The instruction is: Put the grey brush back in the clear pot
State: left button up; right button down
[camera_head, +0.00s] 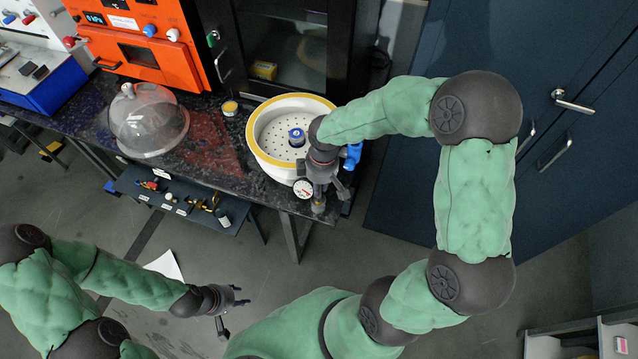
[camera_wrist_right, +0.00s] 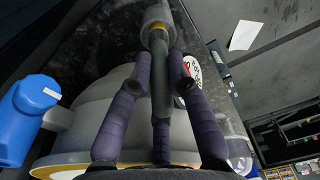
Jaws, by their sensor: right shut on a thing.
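My right gripper (camera_head: 320,192) is at the front right of the table, beside the white round vessel. Its purple fingers (camera_wrist_right: 160,90) are shut on the grey brush, which has a grey head (camera_wrist_right: 155,14), a gold band and a dark handle. The brush head also shows below the fingers in the head view (camera_head: 318,208). My left gripper (camera_head: 236,311) is open and empty, over the floor.
The white vessel (camera_head: 256,153) has a perforated plate with a blue-topped item (camera_head: 296,138). A round gauge (camera_head: 303,188) is close to my right fingers. A glass dome (camera_head: 150,120) is at the left.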

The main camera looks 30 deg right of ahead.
jog(key=shift+f, duration=0.35)
jog(key=c, duration=1.1)
grip_release()
jog(key=shift+r, duration=0.1)
jog(key=r, duration=1.1)
jog(key=shift+s+d+r, duration=0.25)
jog(key=shift+s+r, duration=0.05)
jog(key=shift+r, duration=0.1)
